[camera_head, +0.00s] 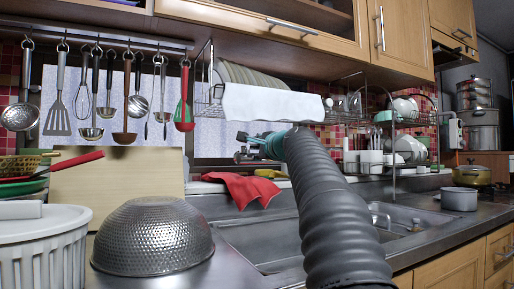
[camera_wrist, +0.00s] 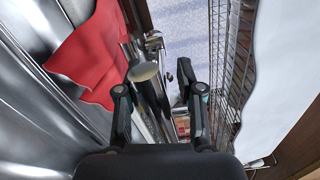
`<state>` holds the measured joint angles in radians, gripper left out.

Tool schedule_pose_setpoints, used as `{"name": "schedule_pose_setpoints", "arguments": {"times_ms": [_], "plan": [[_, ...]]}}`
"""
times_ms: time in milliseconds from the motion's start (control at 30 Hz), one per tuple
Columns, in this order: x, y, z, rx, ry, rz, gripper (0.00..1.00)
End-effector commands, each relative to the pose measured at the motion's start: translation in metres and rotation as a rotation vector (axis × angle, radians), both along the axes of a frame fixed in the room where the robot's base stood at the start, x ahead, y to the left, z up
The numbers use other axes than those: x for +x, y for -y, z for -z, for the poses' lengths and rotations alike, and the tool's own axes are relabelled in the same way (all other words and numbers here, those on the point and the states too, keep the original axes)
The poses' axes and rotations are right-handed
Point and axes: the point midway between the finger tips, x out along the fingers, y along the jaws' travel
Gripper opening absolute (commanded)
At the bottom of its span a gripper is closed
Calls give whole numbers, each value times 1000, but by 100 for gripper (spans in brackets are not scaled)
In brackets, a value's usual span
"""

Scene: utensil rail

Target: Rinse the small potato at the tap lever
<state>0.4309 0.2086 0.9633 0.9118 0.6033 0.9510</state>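My gripper (camera_head: 262,145) is near the wall behind the sink, below the hanging white cloth. In the wrist view its two black fingers (camera_wrist: 156,92) are spread apart, with no object held between them. A shiny metal cylinder (camera_wrist: 145,73), which looks like part of the tap, shows just beyond and between the fingers. I cannot tell whether it is the lever, or whether a finger touches it. The sink (camera_head: 262,240) lies below, partly hidden by my arm. I see no small potato in either view.
A red cloth (camera_head: 240,187) lies on the sink's back edge, left of my gripper. A wire rack with a white cloth (camera_head: 270,104) hangs close above. An upturned metal colander (camera_head: 153,236) and a white tub (camera_head: 42,250) stand front left. A small pot (camera_head: 459,199) stands right.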

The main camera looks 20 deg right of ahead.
Motion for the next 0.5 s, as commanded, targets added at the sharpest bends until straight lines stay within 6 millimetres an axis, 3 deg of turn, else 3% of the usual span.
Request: {"name": "schedule_pose_setpoints", "arguments": {"times_ms": [133,300,500], "plan": [[0,0,0,0,0,0,37],[0,0,0,0,0,0,0],[0,0,0,0,0,0,0]]}}
